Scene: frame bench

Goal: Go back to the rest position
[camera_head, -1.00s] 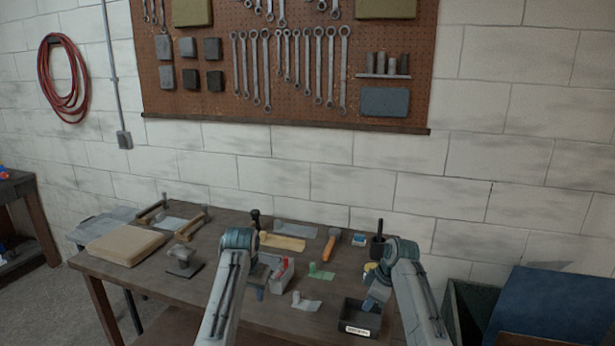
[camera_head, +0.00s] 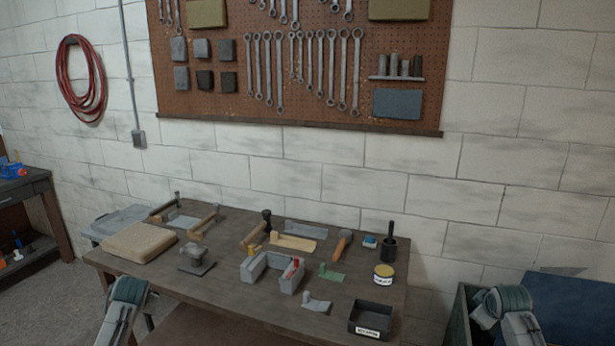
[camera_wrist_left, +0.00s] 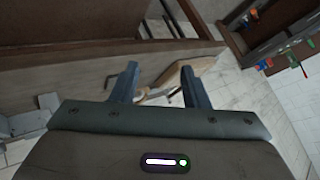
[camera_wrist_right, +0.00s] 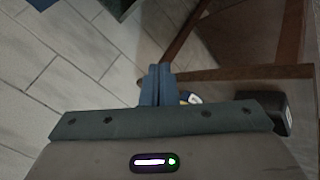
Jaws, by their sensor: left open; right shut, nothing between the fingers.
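My left gripper (camera_wrist_left: 159,82) is open and empty in the left wrist view, with its two fingers well apart beside the wooden bench. My right gripper (camera_wrist_right: 160,72) is shut with nothing in it in the right wrist view, beside a bench edge. In the head view only upper parts of my arms show, one at the lower left and one at the lower right, both off the bench top (camera_head: 225,292). The gripper fingers are out of that view.
A green crate (camera_head: 467,318) stands right of the bench. A second bench (camera_head: 40,190) is at far left.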

